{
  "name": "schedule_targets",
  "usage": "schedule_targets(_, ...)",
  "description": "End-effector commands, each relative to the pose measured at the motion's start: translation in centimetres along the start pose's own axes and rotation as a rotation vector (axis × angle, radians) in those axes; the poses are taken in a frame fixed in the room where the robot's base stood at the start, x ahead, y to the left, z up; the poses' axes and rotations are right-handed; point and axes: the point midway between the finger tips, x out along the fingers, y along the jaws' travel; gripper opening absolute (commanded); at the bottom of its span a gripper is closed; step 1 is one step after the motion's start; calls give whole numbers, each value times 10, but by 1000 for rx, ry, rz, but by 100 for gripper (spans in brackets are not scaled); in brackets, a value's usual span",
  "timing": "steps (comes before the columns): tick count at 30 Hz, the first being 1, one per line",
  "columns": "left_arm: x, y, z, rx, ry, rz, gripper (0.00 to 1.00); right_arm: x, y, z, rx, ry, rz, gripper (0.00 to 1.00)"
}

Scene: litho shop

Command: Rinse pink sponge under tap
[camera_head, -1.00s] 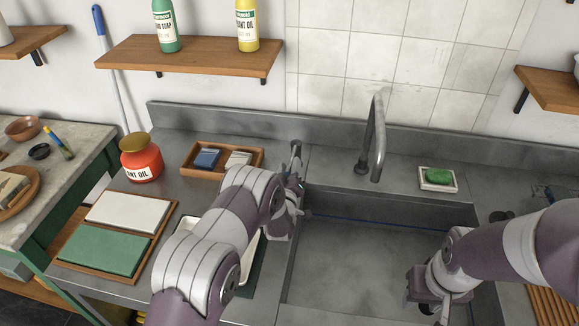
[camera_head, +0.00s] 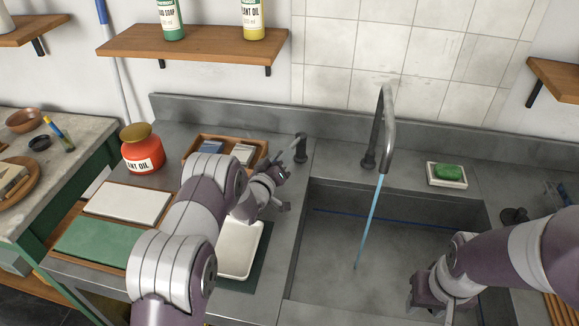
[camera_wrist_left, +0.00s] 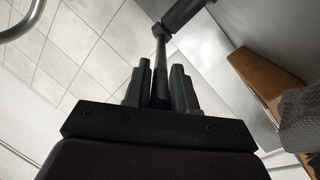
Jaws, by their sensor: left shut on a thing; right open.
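The curved metal tap (camera_head: 388,125) stands behind the sink (camera_head: 335,245), and a thin blue water stream (camera_head: 369,222) falls from it into the basin. Left of it is a tap lever (camera_head: 300,146) on a short post. My left gripper (camera_head: 277,176) is shut on the lever's handle; the left wrist view shows the dark rod (camera_wrist_left: 160,60) between the fingers (camera_wrist_left: 157,85). My right gripper (camera_head: 440,298) is over the right front of the sink, open, its fingertips partly hidden by its own wrist. I cannot make out a pink sponge in either view.
A green soap bar in a white dish (camera_head: 447,175) sits right of the tap. A wooden tray (camera_head: 198,147) with small blocks, a red jar (camera_head: 142,150) and a white tray (camera_head: 238,248) are on the left counter. The basin's middle is clear.

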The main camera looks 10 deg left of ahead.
Motion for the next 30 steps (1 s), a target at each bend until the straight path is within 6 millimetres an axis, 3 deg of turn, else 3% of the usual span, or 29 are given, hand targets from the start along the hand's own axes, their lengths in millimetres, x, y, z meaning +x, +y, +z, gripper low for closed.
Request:
schedule_targets(10, -1, -2, 0, 1, -17, 15, 0, 2, 0, 0, 0, 1, 0, 43)
schedule_targets(11, -1, -2, 0, 1, -17, 14, 35, 2, 0, 0, 0, 1, 0, 43)
schedule_targets(12, -1, -2, 0, 1, -17, 14, 41, 2, 0, 0, 0, 1, 0, 43)
schedule_targets(22, -7, -3, 0, 1, -15, 14, 41, 4, 0, 0, 0, 1, 0, 43)
schedule_targets(30, -61, -4, -1, 2, -15, 13, 41, 13, 0, 2, 0, 0, 0, 43)
